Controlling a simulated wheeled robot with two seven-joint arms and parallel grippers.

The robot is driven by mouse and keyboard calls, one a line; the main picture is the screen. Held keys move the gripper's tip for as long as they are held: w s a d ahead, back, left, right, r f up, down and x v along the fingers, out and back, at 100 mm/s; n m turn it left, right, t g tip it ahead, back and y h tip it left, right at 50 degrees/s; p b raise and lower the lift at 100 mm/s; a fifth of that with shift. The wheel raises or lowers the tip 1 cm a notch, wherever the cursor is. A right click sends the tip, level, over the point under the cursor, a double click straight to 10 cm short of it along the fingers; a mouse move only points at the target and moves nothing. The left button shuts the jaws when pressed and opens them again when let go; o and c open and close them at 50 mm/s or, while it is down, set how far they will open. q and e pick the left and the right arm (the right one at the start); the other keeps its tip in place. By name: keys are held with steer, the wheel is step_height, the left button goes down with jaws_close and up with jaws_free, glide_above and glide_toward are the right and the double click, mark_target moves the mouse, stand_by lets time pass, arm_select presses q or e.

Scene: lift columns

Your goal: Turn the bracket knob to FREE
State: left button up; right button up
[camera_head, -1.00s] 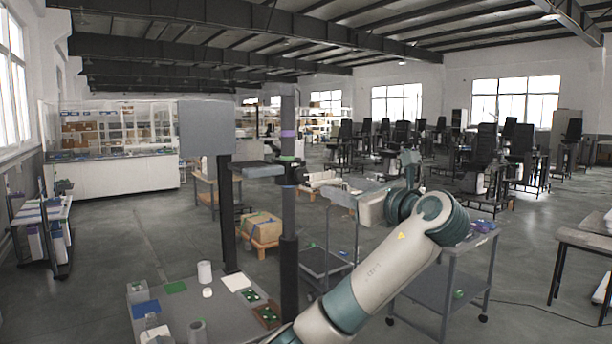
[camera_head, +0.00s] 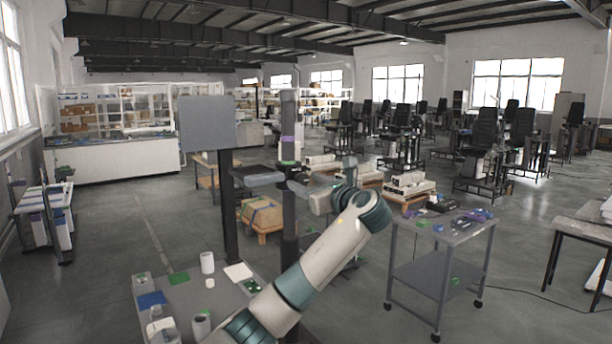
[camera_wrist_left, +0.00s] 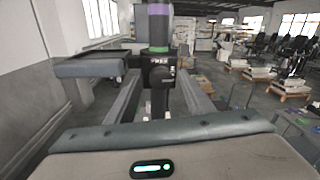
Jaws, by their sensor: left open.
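A grey lift column (camera_head: 289,120) stands left of centre in the head view, with a purple band and a green ring. A dark bracket (camera_wrist_left: 158,62) sits around it below the green ring, with small white lettering too small to read surely. The dark bracket knob (camera_wrist_left: 164,76) is on the bracket's near face; its pointer setting cannot be told. My left gripper (camera_wrist_left: 161,92) is open, its two grey fingers on either side of the knob. Contact is not visible. In the head view, the gripper (camera_head: 299,187) is at the bracket. My right gripper is not in view.
A grey tray (camera_wrist_left: 90,66) extends left from the bracket. A dark post with a grey panel (camera_head: 207,124) stands left of the column. A low table with cups and mats (camera_head: 180,292) is below.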

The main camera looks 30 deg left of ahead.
arm_select(q)
steer(key=shift+w+a, duration=0.2)
steer(key=shift+a, duration=0.2)
steer(key=c, duration=1)
steer(key=shift+c, duration=0.2)
